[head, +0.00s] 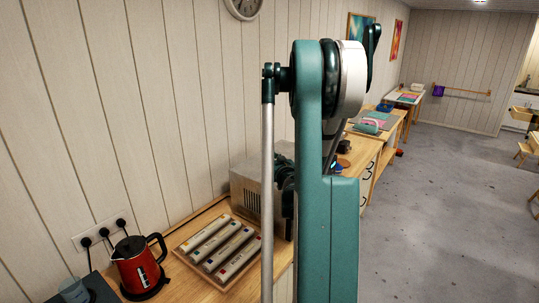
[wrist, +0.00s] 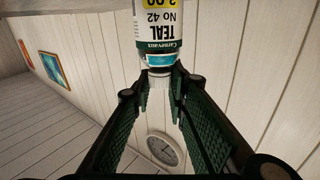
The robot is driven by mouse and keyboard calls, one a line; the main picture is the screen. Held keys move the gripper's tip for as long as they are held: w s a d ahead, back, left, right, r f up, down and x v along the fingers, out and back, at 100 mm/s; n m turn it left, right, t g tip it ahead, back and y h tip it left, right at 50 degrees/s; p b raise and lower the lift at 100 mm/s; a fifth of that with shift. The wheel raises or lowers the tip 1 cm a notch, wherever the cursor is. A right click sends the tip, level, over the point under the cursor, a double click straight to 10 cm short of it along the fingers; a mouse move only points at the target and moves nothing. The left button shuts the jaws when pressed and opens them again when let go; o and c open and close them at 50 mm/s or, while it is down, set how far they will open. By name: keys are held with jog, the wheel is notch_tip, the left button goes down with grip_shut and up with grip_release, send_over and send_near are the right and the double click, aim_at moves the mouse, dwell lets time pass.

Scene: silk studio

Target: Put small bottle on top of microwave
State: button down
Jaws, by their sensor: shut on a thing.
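A small bottle (wrist: 158,35) with a white label reading "TEAL No 42" and a teal band shows at the top of the wrist view. It sits at the fingertips of my gripper (wrist: 162,84), which is shut on it. The bottle's upper part in that picture is cut off by the frame edge. In the head view a grey box that looks like the microwave (head: 247,194) stands on the wooden counter against the wall. My arm hides its right part. Dark parts of my gripper (head: 285,180) show in front of it; the bottle is hidden there.
A tray of several markers or tubes (head: 183,247) lies in front of the microwave. A red kettle (head: 137,262) stands at the front left, with wall sockets (head: 103,236) behind it. More benches (head: 400,100) run along the wall. The floor (head: 440,210) on the right is mostly open.

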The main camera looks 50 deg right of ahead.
jog(key=shift+f, duration=0.15)
jog(key=c, duration=2.2)
grip_release()
jog(key=shift+c, duration=0.2)
jog(key=b+v, duration=0.2)
jog(key=v, duration=1)
